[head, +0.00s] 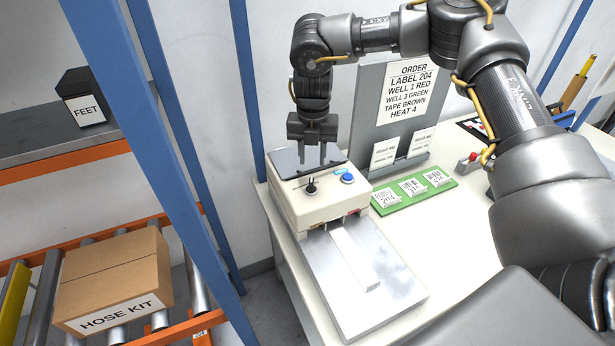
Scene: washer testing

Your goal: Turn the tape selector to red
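The tape selector looks to be the small black knob (311,188) on the front of a cream machine (325,208), left of a round blue button (347,178). Its pointer stands roughly upright; colour marks around it are too small to read. My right gripper (312,158) points down just above and behind the knob, over the machine's dark top plate. Its two fingers are apart with nothing visible between them, and it does not appear to touch the knob. My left gripper is not in view.
A metal plate (390,303) extends from the machine's front on the white table. Right of it are a green tray (437,181) with labelled cards and an order board (394,108). A blue post (160,110) and a roller rack with a hose kit box (115,270) stand left.

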